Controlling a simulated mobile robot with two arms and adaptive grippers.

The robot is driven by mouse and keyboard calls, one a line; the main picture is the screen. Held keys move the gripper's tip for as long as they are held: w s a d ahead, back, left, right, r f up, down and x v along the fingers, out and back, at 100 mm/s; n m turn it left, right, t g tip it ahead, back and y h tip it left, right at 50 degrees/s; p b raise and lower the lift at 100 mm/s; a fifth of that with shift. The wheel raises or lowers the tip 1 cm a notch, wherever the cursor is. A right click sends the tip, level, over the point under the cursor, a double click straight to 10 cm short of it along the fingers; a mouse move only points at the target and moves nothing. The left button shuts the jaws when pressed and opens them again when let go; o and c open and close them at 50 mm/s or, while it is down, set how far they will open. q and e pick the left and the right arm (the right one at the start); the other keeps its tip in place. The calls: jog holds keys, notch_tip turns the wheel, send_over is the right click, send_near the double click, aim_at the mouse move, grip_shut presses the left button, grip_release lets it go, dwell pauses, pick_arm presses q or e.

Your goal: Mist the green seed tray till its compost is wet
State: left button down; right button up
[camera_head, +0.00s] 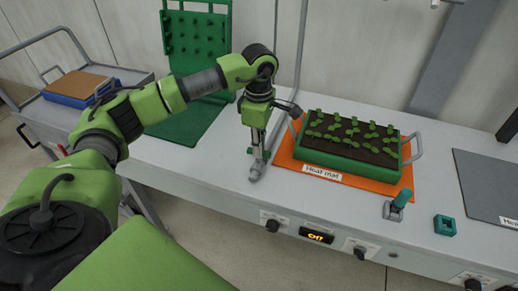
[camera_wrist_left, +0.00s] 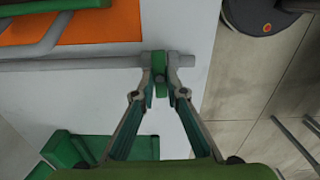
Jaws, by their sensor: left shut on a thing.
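The green seed tray (camera_head: 345,161) sits on the orange heat mat (camera_head: 288,158) on the bench, with rows of green seedlings in dark brown compost. No spray shows over it, and I cannot tell how wet the compost is. A corner of the tray shows in the left wrist view (camera_wrist_left: 85,4). My left gripper (camera_head: 256,155) is left of the mat near the bench's front. In the left wrist view the gripper (camera_wrist_left: 160,76) is shut on a small green lever (camera_wrist_left: 159,66) at the grey pipe (camera_wrist_left: 80,63). My right gripper is out of view.
A green pegged rack (camera_head: 197,38) stands at back left. A trolley (camera_head: 60,112) holds a blue tray (camera_head: 75,101). The front panel's display (camera_head: 316,235) reads Off.

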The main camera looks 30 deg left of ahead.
pick_arm(q)
jog(key=shift+r+m, duration=0.1)
jog(key=shift+m, duration=0.3)
jog(key=c, duration=2)
grip_release()
jog(key=shift+c, duration=0.2)
notch_tip(320, 180, up, 12)
